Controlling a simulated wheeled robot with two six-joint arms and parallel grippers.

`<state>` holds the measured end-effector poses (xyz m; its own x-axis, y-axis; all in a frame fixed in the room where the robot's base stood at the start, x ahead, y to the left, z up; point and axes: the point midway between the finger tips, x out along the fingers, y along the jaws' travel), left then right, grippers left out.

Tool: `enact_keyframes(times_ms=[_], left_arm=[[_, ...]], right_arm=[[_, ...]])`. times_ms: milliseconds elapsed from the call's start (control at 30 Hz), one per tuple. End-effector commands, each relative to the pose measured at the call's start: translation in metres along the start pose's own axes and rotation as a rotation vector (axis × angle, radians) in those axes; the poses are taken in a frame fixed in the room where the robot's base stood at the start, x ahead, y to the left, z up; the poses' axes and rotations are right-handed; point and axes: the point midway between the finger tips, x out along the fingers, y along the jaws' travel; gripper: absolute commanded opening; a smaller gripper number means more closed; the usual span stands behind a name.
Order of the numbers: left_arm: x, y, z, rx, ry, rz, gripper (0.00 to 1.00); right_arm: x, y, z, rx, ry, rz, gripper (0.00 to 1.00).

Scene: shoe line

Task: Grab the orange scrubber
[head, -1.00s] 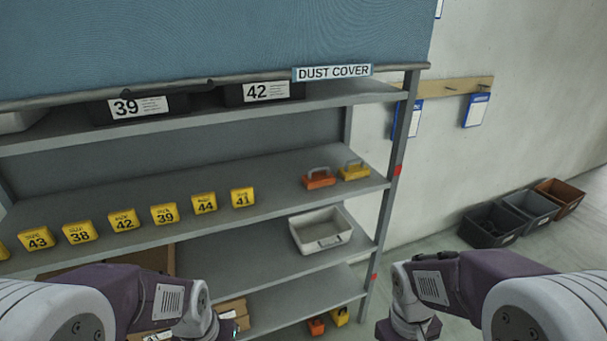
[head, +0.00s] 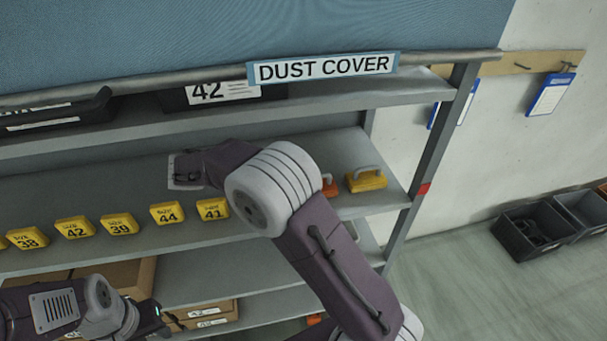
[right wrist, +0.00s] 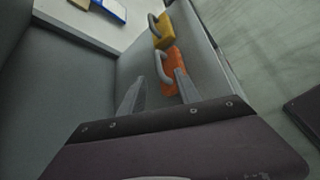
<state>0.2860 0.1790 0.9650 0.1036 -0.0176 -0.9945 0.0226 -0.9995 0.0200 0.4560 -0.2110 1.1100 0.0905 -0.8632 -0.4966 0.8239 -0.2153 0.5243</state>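The orange scrubber (head: 331,188) sits on the middle shelf (head: 355,150), mostly hidden behind my right arm in the head view. In the right wrist view the orange scrubber (right wrist: 169,70), with its grey handle, lies just beyond the fingers. My right gripper (right wrist: 157,92) is open and empty, its two fingers spread and pointing toward the scrubber; I cannot tell whether the right finger touches it. A yellow scrubber (head: 366,180) stands beside the orange one. My left gripper (head: 150,312) is low at the left, its fingers unclear.
Yellow size blocks (head: 168,213) line the middle shelf's front edge. A shelf upright (head: 425,175) stands right of the yellow scrubber. A dust cover (head: 250,35) hangs above. Cardboard boxes (head: 205,312) are below. Dark bins (head: 535,230) stand on the floor at right.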

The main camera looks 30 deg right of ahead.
Motion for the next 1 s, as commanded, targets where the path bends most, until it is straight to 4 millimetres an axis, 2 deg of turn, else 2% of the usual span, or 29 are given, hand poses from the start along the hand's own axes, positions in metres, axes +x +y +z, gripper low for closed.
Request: enact_keyframes(times_ms=[67, 300, 500, 767, 1000], left_arm=[[0.000, 0.000, 0.000, 0.000, 0.000, 0.000, 0.36], [-0.002, 0.000, 0.000, 0.000, 0.000, 0.000, 0.36], [-0.003, 0.000, 0.000, 0.000, 0.000, 0.000, 0.36], [-0.008, 0.000, -0.001, 0.000, 0.000, 0.000, 0.36], [-0.008, 0.000, -0.001, 0.000, 0.000, 0.000, 0.36]], right_arm=[[0.000, 0.000, 0.000, 0.000, 0.003, 0.002, 0.39], [0.034, 0.000, 0.001, 0.001, 0.001, -0.002, 0.39], [0.043, 0.001, 0.001, 0.001, 0.002, -0.002, 0.39], [0.086, 0.005, 0.002, 0.001, 0.002, -0.003, 0.39], [0.091, 0.005, 0.001, 0.002, 0.004, -0.001, 0.39]])
